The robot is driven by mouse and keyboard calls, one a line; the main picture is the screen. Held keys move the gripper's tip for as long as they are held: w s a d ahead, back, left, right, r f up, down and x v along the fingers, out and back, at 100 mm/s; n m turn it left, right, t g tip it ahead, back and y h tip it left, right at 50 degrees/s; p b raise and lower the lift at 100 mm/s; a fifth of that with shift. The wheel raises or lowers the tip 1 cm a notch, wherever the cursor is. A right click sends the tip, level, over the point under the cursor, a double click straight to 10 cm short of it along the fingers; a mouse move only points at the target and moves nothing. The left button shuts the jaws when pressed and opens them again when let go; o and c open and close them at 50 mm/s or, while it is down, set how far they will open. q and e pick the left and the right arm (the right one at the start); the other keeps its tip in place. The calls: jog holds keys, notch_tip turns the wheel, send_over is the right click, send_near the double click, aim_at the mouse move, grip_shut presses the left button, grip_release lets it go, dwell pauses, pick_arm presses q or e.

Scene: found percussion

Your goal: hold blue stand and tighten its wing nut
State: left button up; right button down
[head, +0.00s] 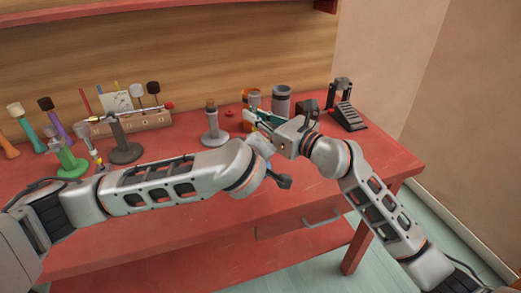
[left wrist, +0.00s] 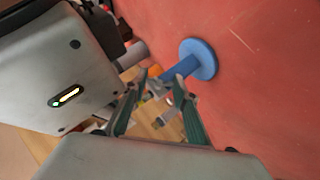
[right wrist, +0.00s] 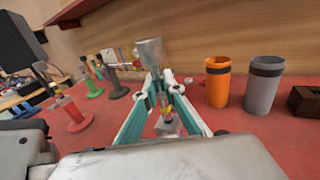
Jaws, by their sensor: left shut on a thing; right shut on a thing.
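The blue stand shows in the left wrist view, with a round blue base (left wrist: 205,58) on the red table and a blue post (left wrist: 180,70). In the head view my arms hide most of it. My left gripper (left wrist: 160,88) is shut on the blue stand; its fingers are on either side of the post. My right gripper (right wrist: 160,88) is shut at the upper part of the stand, above the table. The wing nut is too small and covered by the fingers to make out clearly. A grey cup-like piece (right wrist: 150,52) shows just beyond the right fingertips.
Behind the grippers stand an orange cup (right wrist: 217,82) and a grey cup (right wrist: 262,85). A light grey stand (head: 213,128), a dark stand (head: 122,145) and a green stand (head: 68,160) are to the left. A black pedal (head: 347,115) is at the right. The table front is clear.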

pick_arm(q)
jog(key=shift+a, duration=0.1)
dwell(0.4)
jog(key=o, duration=1.1)
jog(key=shift+r, duration=0.1)
jog(key=shift+d, duration=0.2)
